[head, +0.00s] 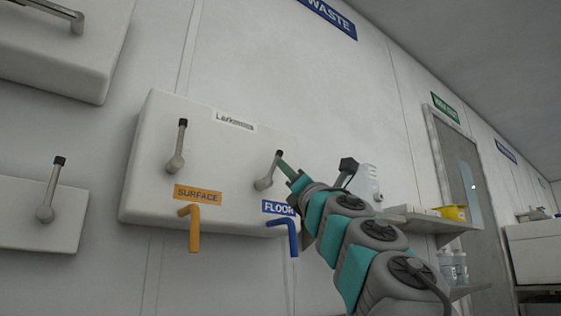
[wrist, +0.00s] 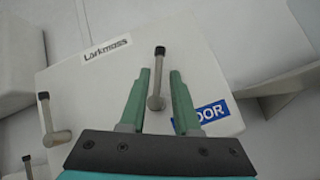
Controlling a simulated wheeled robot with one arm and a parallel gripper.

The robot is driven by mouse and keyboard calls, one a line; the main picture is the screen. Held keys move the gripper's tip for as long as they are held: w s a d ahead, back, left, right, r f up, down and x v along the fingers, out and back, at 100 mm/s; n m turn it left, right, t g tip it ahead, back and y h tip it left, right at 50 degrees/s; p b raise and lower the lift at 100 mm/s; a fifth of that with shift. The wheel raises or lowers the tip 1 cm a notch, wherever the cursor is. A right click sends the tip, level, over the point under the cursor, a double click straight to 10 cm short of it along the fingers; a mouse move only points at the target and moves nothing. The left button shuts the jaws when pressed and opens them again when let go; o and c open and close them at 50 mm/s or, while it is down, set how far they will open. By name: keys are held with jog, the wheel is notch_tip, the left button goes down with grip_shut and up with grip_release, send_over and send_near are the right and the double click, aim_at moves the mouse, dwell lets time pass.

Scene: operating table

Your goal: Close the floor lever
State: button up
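The floor lever (head: 268,172) is a grey metal handle with a black tip, on a white wall box above the blue FLOOR label (head: 278,208). It points up and slightly right in the head view. My gripper (head: 290,168) is at the lever's right side in the head view. In the wrist view the floor lever (wrist: 156,82) stands between the two green fingers of my gripper (wrist: 164,76), with gaps showing on both sides. The gripper is open. The FLOOR label (wrist: 200,113) is partly hidden behind the right finger there.
The surface lever (head: 178,146) stands upright at left on the same white box (head: 145,175), above the orange SURFACE label (head: 197,194). Orange (head: 194,228) and blue (head: 292,235) spouts stick out below. A shelf (head: 428,220) with a yellow container is at right.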

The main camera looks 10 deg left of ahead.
aim_at(277, 159)
jog(key=shift+p+x, duration=3.45)
jog(key=shift+x, duration=0.3)
jog(key=shift+s, duration=0.15)
jog(key=shift+c, duration=0.3)
grip_shut()
